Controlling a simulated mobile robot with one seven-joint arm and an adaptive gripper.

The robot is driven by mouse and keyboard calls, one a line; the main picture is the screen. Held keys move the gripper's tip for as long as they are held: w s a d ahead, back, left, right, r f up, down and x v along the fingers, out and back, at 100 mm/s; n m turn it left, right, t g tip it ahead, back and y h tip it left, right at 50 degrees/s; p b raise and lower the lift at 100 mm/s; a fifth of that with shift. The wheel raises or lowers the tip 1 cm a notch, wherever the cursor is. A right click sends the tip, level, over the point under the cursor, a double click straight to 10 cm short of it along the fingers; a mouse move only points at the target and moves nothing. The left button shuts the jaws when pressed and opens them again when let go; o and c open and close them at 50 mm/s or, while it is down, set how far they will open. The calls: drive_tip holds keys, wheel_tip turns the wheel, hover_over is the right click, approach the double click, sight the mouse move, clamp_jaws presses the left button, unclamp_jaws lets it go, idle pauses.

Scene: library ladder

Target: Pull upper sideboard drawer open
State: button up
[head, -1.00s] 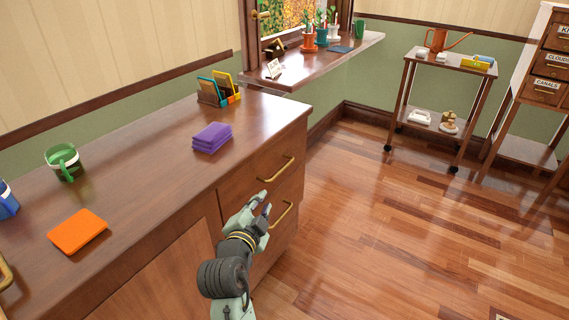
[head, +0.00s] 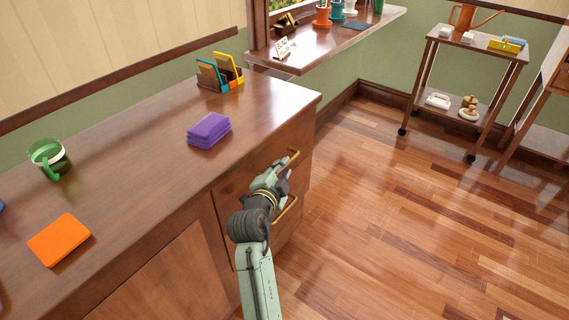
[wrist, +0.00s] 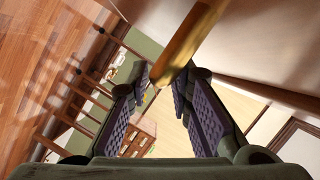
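The sideboard (head: 150,135) stands at the left of the head view. Its upper drawer (head: 232,187) looks closed, with a brass bar handle (head: 292,158) on its front. A second brass handle (head: 287,211) is below it. My gripper (head: 281,172) is at the upper handle, partly covering it and the drawer front. In the wrist view, the brass handle (wrist: 190,42) runs down to the fingertips of my gripper (wrist: 162,83). The fingers are apart, with the bar's near part at the gap between their tips. Firm contact is not visible.
On the sideboard top are a purple cloth stack (head: 209,130), an orange item (head: 59,240), a green mug (head: 50,158) and a card holder (head: 220,75). A trolley (head: 462,100) stands at the back right. The wooden floor (head: 410,220) right of the sideboard is clear.

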drive_tip(key=shift+x, duration=1.1)
clamp_jaws()
